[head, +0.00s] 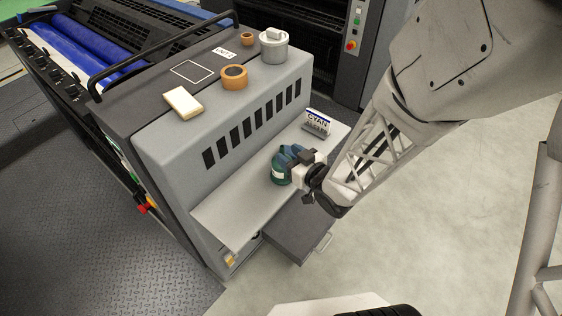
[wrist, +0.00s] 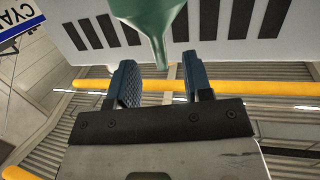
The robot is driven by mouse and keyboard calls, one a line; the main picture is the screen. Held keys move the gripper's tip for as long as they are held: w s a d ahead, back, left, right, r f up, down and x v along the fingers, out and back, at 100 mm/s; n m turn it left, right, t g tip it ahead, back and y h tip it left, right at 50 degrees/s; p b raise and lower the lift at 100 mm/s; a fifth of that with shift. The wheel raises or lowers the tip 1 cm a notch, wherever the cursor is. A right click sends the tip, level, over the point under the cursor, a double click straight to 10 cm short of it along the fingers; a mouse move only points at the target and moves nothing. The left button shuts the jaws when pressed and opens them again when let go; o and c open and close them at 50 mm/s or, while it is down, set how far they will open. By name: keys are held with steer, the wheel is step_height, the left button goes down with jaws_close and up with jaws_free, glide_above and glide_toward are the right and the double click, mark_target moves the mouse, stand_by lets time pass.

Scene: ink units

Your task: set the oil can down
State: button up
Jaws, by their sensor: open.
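The green oil can (head: 280,176) appears upright on the light grey ledge (head: 232,212) of the press unit, partly hidden behind my gripper (head: 294,158). A pale label shows on its side. In the wrist view the can's green cone (wrist: 148,16) enters from the top edge. Its narrow tip points down the picture between the two blue fingers of my gripper (wrist: 162,75). The fingers are open, with a visible gap on each side of the tip. The can's base is not in the wrist view.
A CYAN sign (head: 318,122) stands on the ledge behind the can. The unit's top holds a cream block (head: 184,102), an orange ring (head: 234,77), a grey pot (head: 273,46) and a small orange cup (head: 247,39). The ledge left of the can is clear.

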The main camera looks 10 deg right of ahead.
steer(key=shift+w+a, duration=0.1)
stand_by(0.3)
steer(key=shift+x, duration=2.5)
jaws_close()
